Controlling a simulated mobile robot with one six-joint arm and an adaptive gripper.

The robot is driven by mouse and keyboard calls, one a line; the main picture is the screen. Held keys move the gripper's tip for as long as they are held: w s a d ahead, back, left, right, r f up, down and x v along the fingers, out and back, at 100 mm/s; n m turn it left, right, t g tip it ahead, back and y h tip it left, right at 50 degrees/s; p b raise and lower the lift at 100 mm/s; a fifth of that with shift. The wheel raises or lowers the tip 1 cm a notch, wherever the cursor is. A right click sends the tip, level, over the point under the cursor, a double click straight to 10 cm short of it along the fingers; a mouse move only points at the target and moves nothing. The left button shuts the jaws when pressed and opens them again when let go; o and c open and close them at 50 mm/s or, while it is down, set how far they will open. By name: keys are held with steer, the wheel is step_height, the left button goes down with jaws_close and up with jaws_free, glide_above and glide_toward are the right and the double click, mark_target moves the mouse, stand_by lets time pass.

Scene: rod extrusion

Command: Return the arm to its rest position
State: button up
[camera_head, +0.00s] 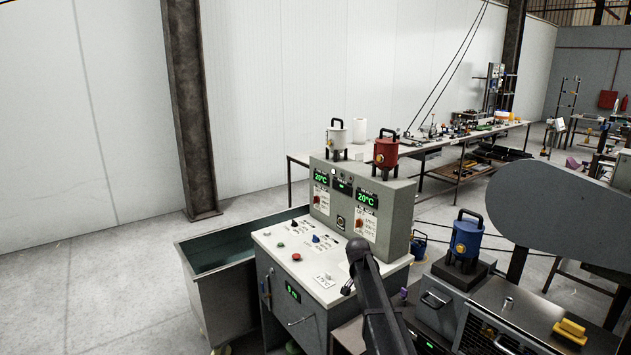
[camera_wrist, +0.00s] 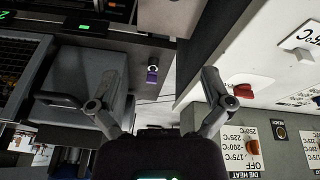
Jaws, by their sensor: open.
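My gripper (camera_wrist: 160,84) shows in the wrist view with its two fingers spread wide apart. Nothing is between them. Beyond the fingers are a grey floor gap and the edge of the control cabinet. In the head view, my dark arm (camera_head: 372,300) rises in front of the control cabinet (camera_head: 300,262). The cabinet's red knob (camera_wrist: 243,91) and die heat dial (camera_wrist: 253,147) show at the right of the wrist view, close beside the right finger. Contact cannot be told.
A blue canister (camera_head: 467,238) stands on the machine at right. A metal tank (camera_head: 215,290) is left of the cabinet. The floor (camera_head: 90,300) at left is clear.

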steer(key=s+f+n+g+y+b, duration=0.1)
steer(key=s+f+n+b, duration=0.2)
steer(key=s, duration=1.4)
steer(key=s+f+n+g+y+b, duration=0.1)
steer(key=s+f+n+b, duration=0.3)
steer(key=s, duration=1.2)
steer(key=shift+s+f+n+y, duration=0.35)
steer(key=shift+f+n+y, duration=0.05)
steer(key=shift+f+n, duration=0.2)
